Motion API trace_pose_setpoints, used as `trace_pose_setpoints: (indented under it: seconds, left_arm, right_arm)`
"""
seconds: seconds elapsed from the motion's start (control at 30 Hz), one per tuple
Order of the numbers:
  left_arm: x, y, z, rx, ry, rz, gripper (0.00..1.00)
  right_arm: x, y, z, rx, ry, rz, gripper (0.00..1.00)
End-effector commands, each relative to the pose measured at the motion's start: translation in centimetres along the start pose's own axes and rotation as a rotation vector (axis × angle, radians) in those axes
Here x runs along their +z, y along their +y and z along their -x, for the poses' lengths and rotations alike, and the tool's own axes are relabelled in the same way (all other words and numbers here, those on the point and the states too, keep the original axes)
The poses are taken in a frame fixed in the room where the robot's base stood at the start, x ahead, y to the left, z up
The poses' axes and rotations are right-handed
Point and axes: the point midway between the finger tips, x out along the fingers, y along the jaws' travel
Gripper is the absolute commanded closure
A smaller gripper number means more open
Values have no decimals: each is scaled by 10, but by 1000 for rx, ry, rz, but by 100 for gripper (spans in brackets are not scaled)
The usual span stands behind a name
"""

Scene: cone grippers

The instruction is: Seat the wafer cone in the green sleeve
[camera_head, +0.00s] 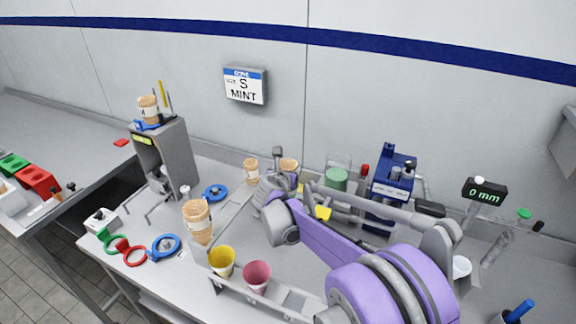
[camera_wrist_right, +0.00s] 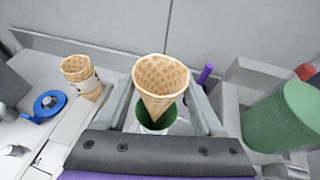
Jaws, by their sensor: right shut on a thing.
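The wafer cone (camera_wrist_right: 160,85) is between the fingers of my right gripper (camera_wrist_right: 165,100), point down and mouth up. Its rim also shows behind my right gripper (camera_head: 276,190) in the head view (camera_head: 289,164). The green sleeve (camera_wrist_right: 147,126) is below the cone in the wrist view. The cone's tip overlaps the sleeve's open mouth, and I cannot tell how deep it sits or whether they touch. The sleeve is hidden in the head view. My left gripper is not in view.
Yellow (camera_head: 222,262) and pink (camera_head: 257,276) cups stand at the front. Wrapped cone stacks (camera_head: 197,222) and blue rings (camera_head: 166,247) are to the left. A green cylinder (camera_head: 337,180) and a blue device (camera_head: 392,188) stand to the right. The wall closes off the back.

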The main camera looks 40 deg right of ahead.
Motion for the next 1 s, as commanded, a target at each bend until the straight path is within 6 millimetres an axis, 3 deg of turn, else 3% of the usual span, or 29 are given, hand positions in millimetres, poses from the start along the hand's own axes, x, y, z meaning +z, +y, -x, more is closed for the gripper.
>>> trace_pose_setpoints:
  seconds: [0.5,1.0]
  left_arm:
    - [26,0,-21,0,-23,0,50]
    - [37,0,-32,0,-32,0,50]
  right_arm:
    - [-42,0,-17,0,1,3,53]
    - [-58,0,-22,0,5,-4,53]
